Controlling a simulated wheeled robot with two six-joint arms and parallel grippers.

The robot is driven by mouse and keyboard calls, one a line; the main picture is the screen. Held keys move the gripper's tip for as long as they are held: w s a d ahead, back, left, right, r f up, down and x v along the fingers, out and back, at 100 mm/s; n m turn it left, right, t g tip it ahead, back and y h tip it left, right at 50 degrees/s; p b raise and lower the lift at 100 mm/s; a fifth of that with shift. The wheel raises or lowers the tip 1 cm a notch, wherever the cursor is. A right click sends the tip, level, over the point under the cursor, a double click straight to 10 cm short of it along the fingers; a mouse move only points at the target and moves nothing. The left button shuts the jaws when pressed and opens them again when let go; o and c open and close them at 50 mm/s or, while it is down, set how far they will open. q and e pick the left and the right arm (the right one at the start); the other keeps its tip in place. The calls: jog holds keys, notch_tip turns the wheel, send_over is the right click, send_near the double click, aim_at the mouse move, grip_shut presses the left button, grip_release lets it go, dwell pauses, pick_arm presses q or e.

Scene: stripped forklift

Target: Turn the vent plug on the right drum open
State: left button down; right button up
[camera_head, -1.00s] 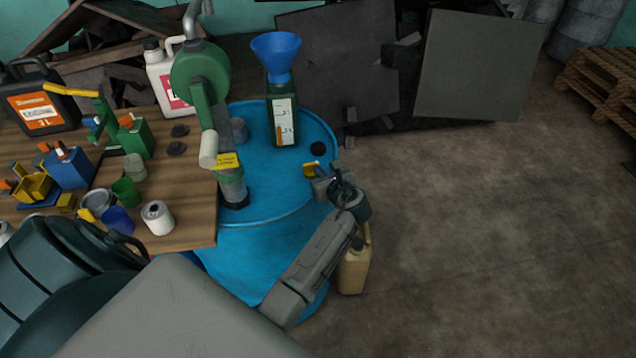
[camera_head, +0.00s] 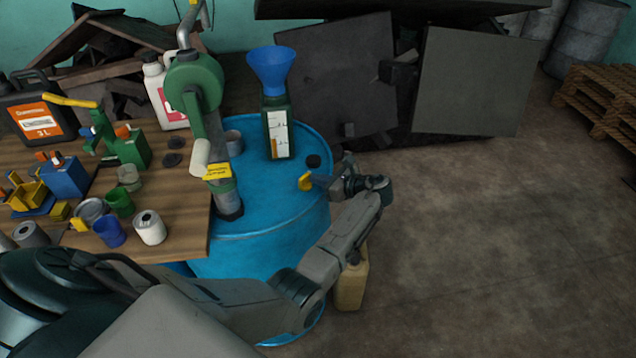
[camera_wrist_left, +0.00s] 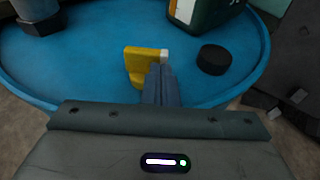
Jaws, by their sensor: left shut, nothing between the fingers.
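The blue drum (camera_head: 245,250) stands beside the wooden table, and its top fills much of the left wrist view (camera_wrist_left: 85,70). A yellow handle-like piece (camera_head: 304,182), which looks like the vent plug, sits near the right rim. It also shows in the left wrist view (camera_wrist_left: 135,62). My left gripper (camera_head: 318,180) reaches in from the right rim side, close beside the yellow piece. Its shut, empty fingers (camera_wrist_left: 158,85) overlap the piece's lower right edge in the left wrist view; I cannot tell whether they touch. My right gripper is not in view.
A black round cap (camera_head: 313,161) and a green measuring container (camera_head: 278,130) with a blue funnel (camera_head: 271,68) are close by on the drum. A green hand pump (camera_head: 195,85) rises at left. A tan canister (camera_head: 351,285) stands below my arm.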

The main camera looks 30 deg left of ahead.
pick_arm(q)
jog(key=shift+w+a+r+p, duration=0.25)
jog(key=shift+w+p, duration=0.15)
jog(key=shift+p, duration=0.1)
jog(key=shift+w+a+f+p, duration=0.2)
jog(key=shift+w+a+p, duration=0.2)
jog(key=shift+w, duration=0.05)
jog(key=shift+w+a, duration=0.1)
jog(key=shift+a, duration=0.05)
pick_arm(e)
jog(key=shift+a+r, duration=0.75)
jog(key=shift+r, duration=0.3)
pick_arm(q)
jog(key=shift+w+a, duration=0.1)
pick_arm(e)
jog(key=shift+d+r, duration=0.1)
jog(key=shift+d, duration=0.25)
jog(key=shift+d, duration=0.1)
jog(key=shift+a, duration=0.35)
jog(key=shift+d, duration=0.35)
